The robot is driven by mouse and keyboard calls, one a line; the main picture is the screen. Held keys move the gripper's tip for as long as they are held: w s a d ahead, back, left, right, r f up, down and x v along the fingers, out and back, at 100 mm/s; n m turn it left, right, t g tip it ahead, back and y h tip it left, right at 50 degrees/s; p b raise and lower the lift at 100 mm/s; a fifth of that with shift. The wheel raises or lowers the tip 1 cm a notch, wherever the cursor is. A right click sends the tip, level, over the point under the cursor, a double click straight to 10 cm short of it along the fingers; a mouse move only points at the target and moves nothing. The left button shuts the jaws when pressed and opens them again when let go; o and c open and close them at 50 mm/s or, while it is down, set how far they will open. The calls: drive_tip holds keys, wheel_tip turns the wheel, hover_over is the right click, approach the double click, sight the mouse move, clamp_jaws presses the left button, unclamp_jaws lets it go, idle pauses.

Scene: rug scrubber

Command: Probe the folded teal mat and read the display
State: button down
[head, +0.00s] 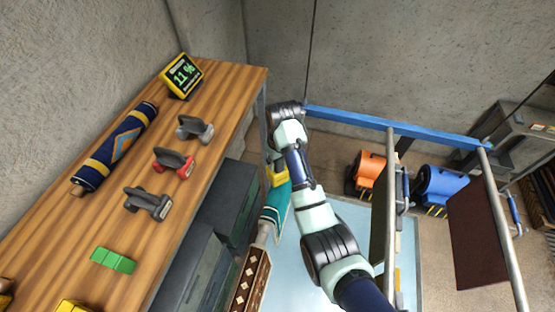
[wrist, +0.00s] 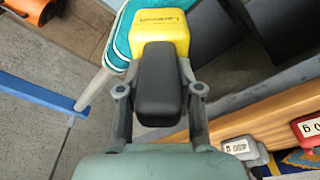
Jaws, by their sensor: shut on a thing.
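The folded teal mat (head: 275,212) hangs over a pale rail in the middle of the head view. It also shows at the top of the wrist view (wrist: 122,42), behind the probe. My gripper (wrist: 158,95) is shut on a yellow and black probe (wrist: 160,38). The probe's yellow end (head: 280,175) is at the mat's upper end in the head view. Its tip is hidden, so I cannot tell whether it touches the mat. The yellow-framed display (head: 182,76) stands at the bench's far end and reads 11 % in green.
A brown patterned rug (head: 248,288) hangs nearer. Orange (head: 369,171) and blue (head: 441,186) machines stand on the floor at right.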

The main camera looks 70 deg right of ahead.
drive_tip(key=shift+f, duration=0.7)
idle(0.3)
drive_tip(key=shift+r, duration=2.1)
